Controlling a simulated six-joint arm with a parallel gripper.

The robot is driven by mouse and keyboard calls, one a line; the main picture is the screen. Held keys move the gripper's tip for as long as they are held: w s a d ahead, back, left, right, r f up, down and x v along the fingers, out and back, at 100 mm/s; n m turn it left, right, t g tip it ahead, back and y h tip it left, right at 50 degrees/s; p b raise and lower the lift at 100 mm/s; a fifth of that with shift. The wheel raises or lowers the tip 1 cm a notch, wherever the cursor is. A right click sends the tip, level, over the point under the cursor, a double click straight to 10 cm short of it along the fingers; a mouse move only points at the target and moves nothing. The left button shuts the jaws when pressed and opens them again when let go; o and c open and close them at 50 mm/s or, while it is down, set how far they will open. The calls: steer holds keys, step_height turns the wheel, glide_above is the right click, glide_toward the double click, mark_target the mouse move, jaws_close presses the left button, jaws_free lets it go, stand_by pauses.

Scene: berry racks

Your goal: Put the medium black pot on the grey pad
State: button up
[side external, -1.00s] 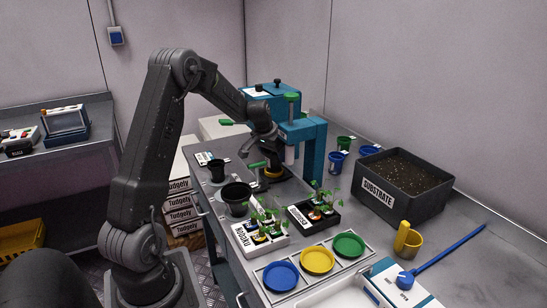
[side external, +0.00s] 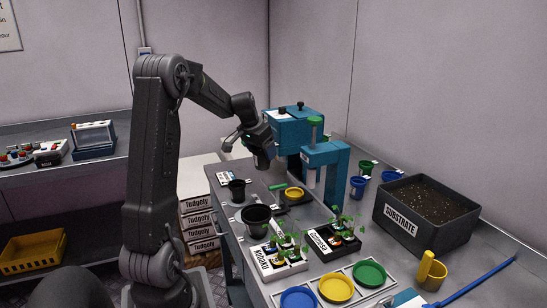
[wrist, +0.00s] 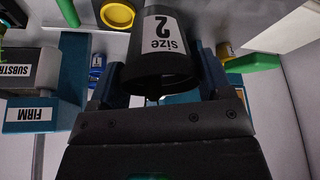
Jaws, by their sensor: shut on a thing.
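My gripper (side external: 258,145) is shut on a black pot with a white "Size 2" label (wrist: 162,50), one finger on each side of it. In the side view this held pot (side external: 263,161) is small and dark, raised above the bench in front of the teal press. A smaller black pot (side external: 237,190) and a larger, wider black pot (side external: 256,217) stand on the bench to the left and below. I cannot clearly make out the grey pad.
The teal press (side external: 324,165) stands right of my gripper, with a yellow ring (side external: 294,193) at its foot. White and black plant trays (side external: 278,258), coloured dishes (side external: 336,288) and a substrate bin (side external: 395,215) fill the front and right of the bench.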

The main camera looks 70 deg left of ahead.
steer(key=shift+s+a+r, duration=0.1)
steer(key=shift+s+r, duration=0.1)
steer(key=shift+s, duration=0.15)
steer(key=shift+s+d, duration=0.2)
steer(key=shift+s, duration=0.1)
steer(key=s+d+f+n+g+y, duration=0.2)
steer(key=s+d+f+n, duration=0.2)
steer(key=s+d+n, duration=0.25)
steer(key=shift+n, duration=0.55)
steer(key=shift+d+f, duration=0.15)
steer(key=shift+f, duration=3.95)
steer(key=shift+f, duration=0.15)
steer(key=o, duration=0.6)
steer(key=shift+o, duration=0.2)
